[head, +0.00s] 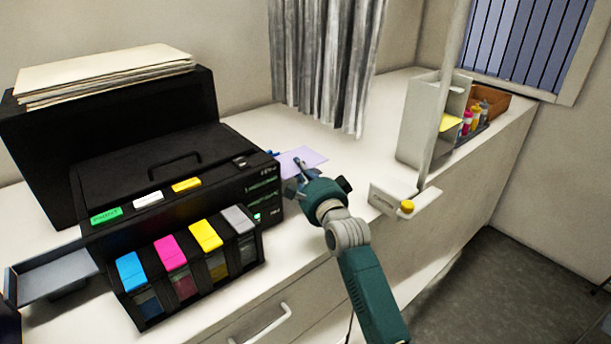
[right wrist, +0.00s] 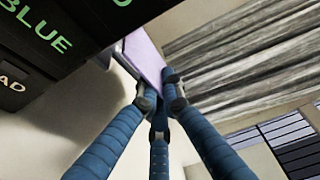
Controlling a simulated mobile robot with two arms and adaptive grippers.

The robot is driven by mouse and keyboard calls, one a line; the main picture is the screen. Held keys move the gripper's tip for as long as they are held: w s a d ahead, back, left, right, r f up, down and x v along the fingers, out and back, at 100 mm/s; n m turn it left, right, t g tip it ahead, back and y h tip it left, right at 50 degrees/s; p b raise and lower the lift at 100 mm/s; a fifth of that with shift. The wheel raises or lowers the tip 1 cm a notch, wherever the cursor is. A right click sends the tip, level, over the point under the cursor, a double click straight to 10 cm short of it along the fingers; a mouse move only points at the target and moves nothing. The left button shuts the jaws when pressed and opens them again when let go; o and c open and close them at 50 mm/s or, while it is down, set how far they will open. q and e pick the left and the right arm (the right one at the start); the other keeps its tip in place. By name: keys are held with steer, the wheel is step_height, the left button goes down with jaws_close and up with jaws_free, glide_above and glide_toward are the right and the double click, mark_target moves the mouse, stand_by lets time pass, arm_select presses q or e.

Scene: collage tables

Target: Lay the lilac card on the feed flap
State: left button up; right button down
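The lilac card (head: 308,156) shows behind the printer's right end in the head view, at the tips of my right gripper (head: 299,167). In the right wrist view the card (right wrist: 147,52) rises from between the closed blue fingertips (right wrist: 160,90), held at its lower edge and tilted, beside the black printer. It appears clear of the counter. A grey open flap or tray (head: 55,275) sticks out at the printer's left end and looks empty; I cannot tell for sure that it is the feed flap. My left gripper is not in view.
The black printer (head: 165,165) has colour cartridges (head: 190,260) in front and a paper stack (head: 105,72) behind. The counter behind the card is clear.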

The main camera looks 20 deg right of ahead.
steer(key=w+f+b, duration=0.1)
steer(key=w+a+f+b, duration=0.1)
steer(key=b, duration=0.1)
steer(key=shift+w, duration=0.35)
steer(key=shift+f, duration=0.4)
steer(key=shift+s+d+f+b, duration=0.1)
steer(key=shift+f+b, duration=0.2)
steer(key=shift+f, duration=0.6)
steer(key=c, duration=1.9)
jaws_free()
steer(key=shift+o, duration=0.2)
